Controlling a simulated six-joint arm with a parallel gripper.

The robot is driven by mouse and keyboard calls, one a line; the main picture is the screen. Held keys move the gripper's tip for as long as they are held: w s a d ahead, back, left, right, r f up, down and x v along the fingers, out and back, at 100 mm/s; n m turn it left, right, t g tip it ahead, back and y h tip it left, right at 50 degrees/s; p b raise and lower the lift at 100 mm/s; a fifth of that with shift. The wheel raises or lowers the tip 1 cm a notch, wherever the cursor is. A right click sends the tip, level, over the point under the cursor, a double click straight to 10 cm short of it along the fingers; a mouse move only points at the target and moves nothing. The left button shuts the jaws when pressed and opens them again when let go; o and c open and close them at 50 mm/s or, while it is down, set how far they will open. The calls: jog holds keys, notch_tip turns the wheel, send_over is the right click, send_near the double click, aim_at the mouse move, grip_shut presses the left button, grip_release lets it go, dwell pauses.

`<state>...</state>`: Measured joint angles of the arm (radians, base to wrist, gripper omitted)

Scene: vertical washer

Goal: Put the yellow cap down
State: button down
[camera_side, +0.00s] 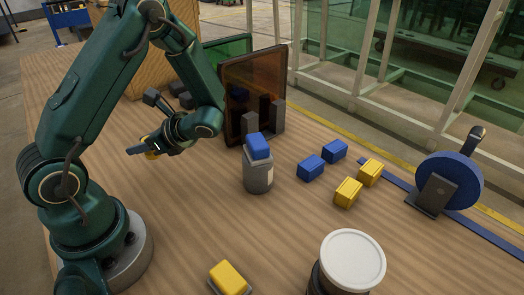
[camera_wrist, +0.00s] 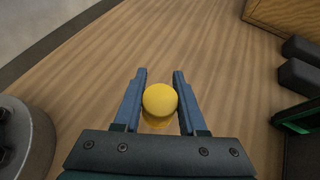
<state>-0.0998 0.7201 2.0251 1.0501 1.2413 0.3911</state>
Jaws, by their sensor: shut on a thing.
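The yellow cap (camera_wrist: 160,100) is round and sits between the two blue-grey fingers of my gripper (camera_wrist: 160,88) in the wrist view. My gripper is shut on it. In the side view my gripper (camera_side: 141,148) is at the left of the table, with a bit of yellow (camera_side: 152,155) showing at its fingers. The cap is over bare wood; I cannot tell whether it touches the table.
A grey canister (camera_side: 258,178) with a blue block on top stands mid-table. Blue blocks (camera_side: 311,167) and yellow blocks (camera_side: 347,193) lie to its right. A yellow block (camera_side: 228,279) and a white-lidded jar (camera_side: 352,260) are in front. A tinted panel (camera_side: 255,90) stands behind.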

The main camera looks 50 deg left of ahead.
jog(key=shift+w+d+f, duration=0.1)
jog(key=shift+w+f, duration=0.25)
jog(key=shift+w, duration=0.1)
jog(key=shift+f, duration=2)
jog(key=shift+f, duration=0.15)
jog(key=shift+c, duration=2.3)
grip_release()
